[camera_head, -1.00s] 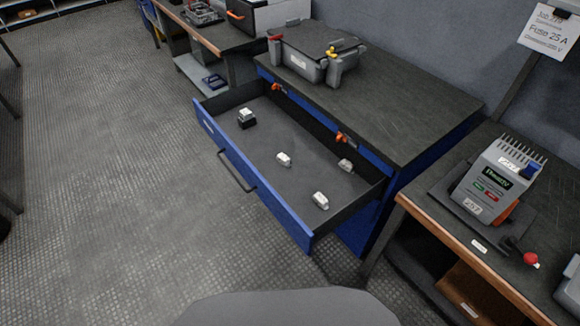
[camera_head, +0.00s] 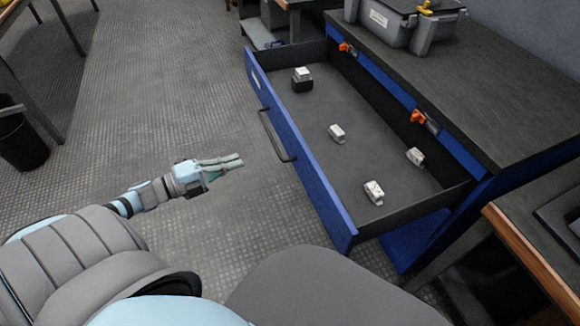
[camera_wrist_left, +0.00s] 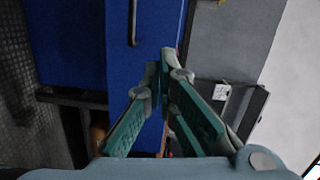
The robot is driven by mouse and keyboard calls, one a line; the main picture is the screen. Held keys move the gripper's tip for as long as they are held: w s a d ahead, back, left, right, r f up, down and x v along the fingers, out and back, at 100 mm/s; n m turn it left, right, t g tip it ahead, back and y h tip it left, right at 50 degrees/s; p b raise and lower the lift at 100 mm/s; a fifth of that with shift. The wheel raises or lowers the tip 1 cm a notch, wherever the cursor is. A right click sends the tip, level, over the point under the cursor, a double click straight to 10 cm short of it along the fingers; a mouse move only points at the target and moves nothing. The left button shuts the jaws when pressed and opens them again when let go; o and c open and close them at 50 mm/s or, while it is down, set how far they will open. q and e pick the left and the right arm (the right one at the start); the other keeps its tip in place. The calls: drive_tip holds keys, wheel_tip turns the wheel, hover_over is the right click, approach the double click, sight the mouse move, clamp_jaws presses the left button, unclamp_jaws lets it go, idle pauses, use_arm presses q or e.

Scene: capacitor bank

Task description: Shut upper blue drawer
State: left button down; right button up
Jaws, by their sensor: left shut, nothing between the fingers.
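The upper blue drawer (camera_head: 322,188) is pulled far out of the blue cabinet in the head view. Its dark bar handle (camera_head: 277,136) is on the front panel. Inside lie several small parts, among them a white block (camera_head: 374,192) and a black-and-white one (camera_head: 302,79). My left gripper (camera_head: 241,160) is shut and empty, left of the drawer front and apart from it, pointing towards it. In the left wrist view the shut fingers (camera_wrist_left: 165,62) show before a blue panel (camera_wrist_left: 150,30) with a dark handle (camera_wrist_left: 132,22). My right gripper is not in view.
The cabinet's dark top (camera_head: 460,90) carries a grey case (camera_head: 390,25). Two orange pieces (camera_head: 418,117) sit at the cabinet front behind the drawer. A wood-edged bench (camera_head: 530,245) stands at the right. A black bin (camera_head: 22,140) is at the left. The floor left of the drawer is clear.

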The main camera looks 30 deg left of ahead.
use_arm(q)
wheel_tip(320, 180, up, 2)
drive_tip(key=d+m+g+h, duration=0.1)
drive_tip(key=d+m+h, duration=0.2)
drive_tip(key=b, duration=0.4)
approach(300, 144)
drive_tip(key=b+x, duration=0.1)
drive_tip(key=x, duration=0.5)
drive_tip(key=shift+d+b, duration=0.15)
drive_tip(key=shift+b, duration=0.25)
drive_tip(key=shift+w+d+r, duration=0.1)
drive_tip(key=shift+w+d, duration=0.15)
drive_tip(key=shift+w, duration=0.1)
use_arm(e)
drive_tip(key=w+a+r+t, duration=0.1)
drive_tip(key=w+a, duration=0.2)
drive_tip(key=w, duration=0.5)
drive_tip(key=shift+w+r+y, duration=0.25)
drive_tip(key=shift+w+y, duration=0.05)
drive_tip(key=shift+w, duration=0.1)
use_arm(q)
drive_tip(key=shift+w, duration=0.1)
